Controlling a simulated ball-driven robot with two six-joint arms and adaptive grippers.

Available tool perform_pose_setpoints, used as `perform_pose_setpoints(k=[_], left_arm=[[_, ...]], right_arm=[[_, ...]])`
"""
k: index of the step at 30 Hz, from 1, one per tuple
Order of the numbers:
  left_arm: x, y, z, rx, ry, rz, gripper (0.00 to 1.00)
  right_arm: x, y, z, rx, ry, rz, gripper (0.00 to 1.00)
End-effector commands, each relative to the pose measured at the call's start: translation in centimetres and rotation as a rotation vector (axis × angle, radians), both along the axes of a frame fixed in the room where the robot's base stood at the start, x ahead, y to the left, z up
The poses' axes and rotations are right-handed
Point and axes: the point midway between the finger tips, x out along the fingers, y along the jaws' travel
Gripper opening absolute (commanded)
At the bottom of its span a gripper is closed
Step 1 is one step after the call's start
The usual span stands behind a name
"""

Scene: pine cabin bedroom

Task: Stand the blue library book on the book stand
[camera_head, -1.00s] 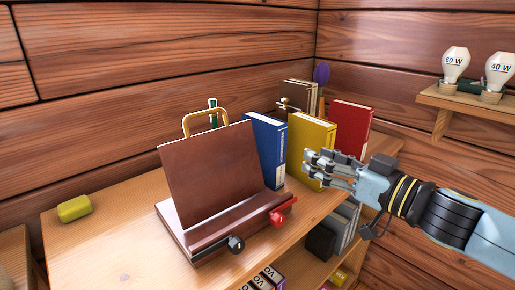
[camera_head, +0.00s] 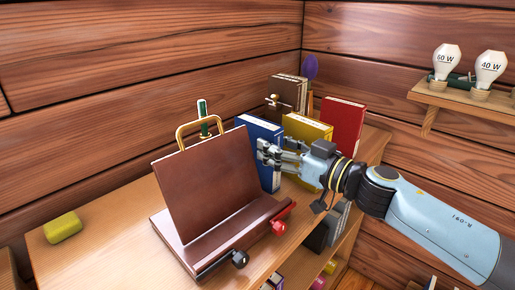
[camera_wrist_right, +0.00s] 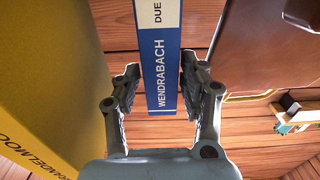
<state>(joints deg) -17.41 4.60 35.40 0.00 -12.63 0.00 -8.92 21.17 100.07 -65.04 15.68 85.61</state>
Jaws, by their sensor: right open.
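The blue library book (camera_head: 262,128) stands upright on the shelf top, between the book stand and a yellow book. Its spine faces out. The brown book stand (camera_head: 205,185) has a tilted back and an empty front ledge. My right gripper (camera_head: 262,153) is open at the blue book's spine and hides part of it. In the right wrist view, the blue spine (camera_wrist_right: 158,70), lettered WENDRABACH, lies between the two open fingers (camera_wrist_right: 159,85), with a gap on each side. My left gripper is not in view.
The yellow book (camera_head: 307,130) and a red book (camera_head: 343,125) stand to the right. A yellow block (camera_head: 62,227) lies at the left. Bulbs (camera_head: 446,62) sit on a wall shelf.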

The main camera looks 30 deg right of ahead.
Motion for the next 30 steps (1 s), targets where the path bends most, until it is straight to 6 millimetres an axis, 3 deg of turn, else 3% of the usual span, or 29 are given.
perform_pose_setpoints(k=[9,18,28,30], left_arm=[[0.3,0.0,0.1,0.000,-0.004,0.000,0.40],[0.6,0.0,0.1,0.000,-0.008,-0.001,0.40],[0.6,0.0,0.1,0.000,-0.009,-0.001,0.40],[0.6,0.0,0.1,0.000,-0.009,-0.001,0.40]], right_arm=[[4.2,1.6,0.3,0.003,-0.001,-0.001,0.42],[4.8,1.8,0.2,0.001,0.000,0.000,0.42],[4.8,1.8,0.2,0.001,0.000,0.000,0.00],[4.8,1.8,0.2,0.001,0.000,0.000,0.00]])
